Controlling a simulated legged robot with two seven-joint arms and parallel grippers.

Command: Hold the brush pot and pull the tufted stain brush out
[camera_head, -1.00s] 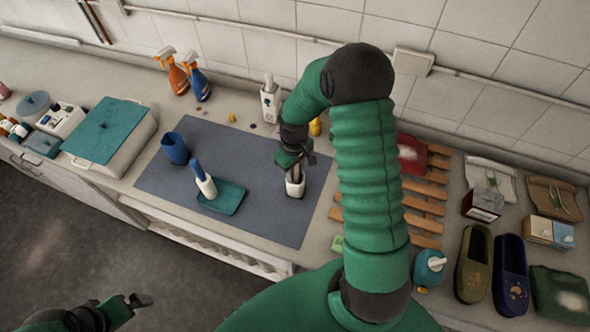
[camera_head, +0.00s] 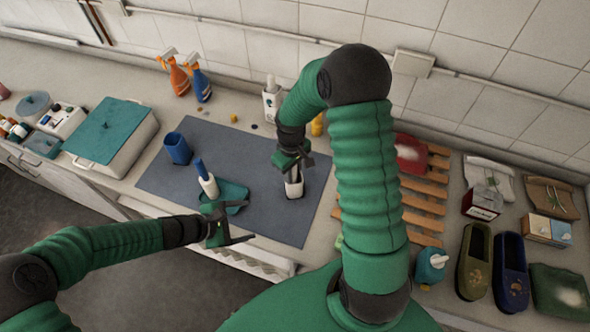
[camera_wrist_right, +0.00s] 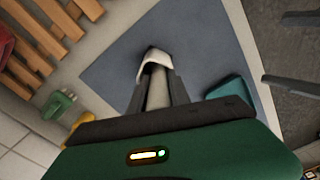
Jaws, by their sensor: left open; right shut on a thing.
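A white pot, the brush pot (camera_head: 294,189), stands on the grey-blue mat, below my right gripper (camera_head: 293,172). In the right wrist view, the pot (camera_wrist_right: 153,55) shows a white rim, and a pale shaft, which looks like the stain brush's handle (camera_wrist_right: 157,88), lies between my right fingers (camera_wrist_right: 157,92). My right gripper is shut on this handle. The tufted end is hidden. My left gripper (camera_head: 241,222) is open and empty, to the lower left of the pot and apart from it. Its dark fingers also show at the right edge of the wrist view (camera_wrist_right: 292,52).
A teal tray (camera_head: 236,190), a blue-handled white item (camera_head: 207,184) and a blue cup (camera_head: 178,149) are left of the pot. A white holder (camera_head: 271,101) and spray bottles (camera_head: 201,84) stand behind. A wooden rack (camera_head: 424,208) lies right. The mat (camera_head: 268,215) is clear around the pot.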

